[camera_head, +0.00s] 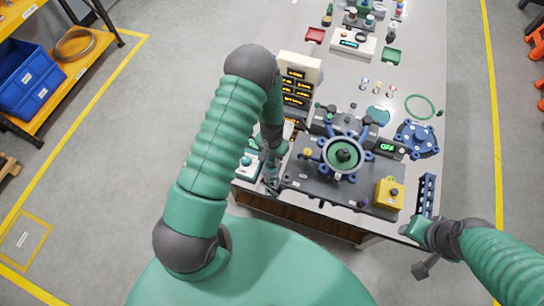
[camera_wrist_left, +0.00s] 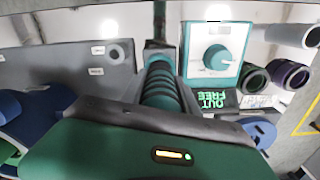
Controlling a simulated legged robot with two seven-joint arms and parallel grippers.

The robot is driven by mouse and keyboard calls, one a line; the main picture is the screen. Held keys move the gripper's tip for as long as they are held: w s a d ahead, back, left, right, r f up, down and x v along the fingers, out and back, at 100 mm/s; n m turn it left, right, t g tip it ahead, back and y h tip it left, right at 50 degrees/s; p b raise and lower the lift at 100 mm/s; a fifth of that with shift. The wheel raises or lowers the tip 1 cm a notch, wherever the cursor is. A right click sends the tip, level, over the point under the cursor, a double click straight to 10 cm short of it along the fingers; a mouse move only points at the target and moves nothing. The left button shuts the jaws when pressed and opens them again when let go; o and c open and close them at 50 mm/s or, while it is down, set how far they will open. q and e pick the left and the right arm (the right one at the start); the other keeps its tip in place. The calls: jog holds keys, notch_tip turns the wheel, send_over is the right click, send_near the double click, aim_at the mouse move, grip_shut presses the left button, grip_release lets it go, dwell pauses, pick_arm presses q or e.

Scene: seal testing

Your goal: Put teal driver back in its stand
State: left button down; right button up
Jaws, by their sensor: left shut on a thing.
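My left gripper (camera_head: 271,183) is at the table's front edge, left of the dark test plate. In the left wrist view a ribbed teal driver (camera_wrist_left: 162,86) stands out beyond the gripper body, and the gripper is shut on it. A teal and white box with a dial (camera_wrist_left: 215,52) is just beside the driver, with a small display (camera_wrist_left: 211,99) reading "OUT FREE" below it. This box shows left of the gripper in the head view (camera_head: 247,166), partly hidden by my arm. I cannot tell whether the driver touches its stand. My right gripper (camera_head: 424,238) is by the right front corner; its jaws are unclear.
The test plate (camera_head: 330,190) carries a blue and green wheel fixture (camera_head: 343,154) and a yellow button box (camera_head: 389,194). A blue rack (camera_head: 427,194) stands at the right edge. A label panel (camera_head: 298,82) stands behind my left arm. Bare table shows at the back right.

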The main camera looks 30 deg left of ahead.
pick_arm(q)
jog(key=shift+f, duration=0.15)
dwell(0.6)
jog(key=c, duration=0.8)
grip_release()
jog(key=shift+c, duration=0.2)
notch_tip(320, 180, up, 9)
jog(key=p, duration=0.6)
jog(key=shift+p, duration=0.35)
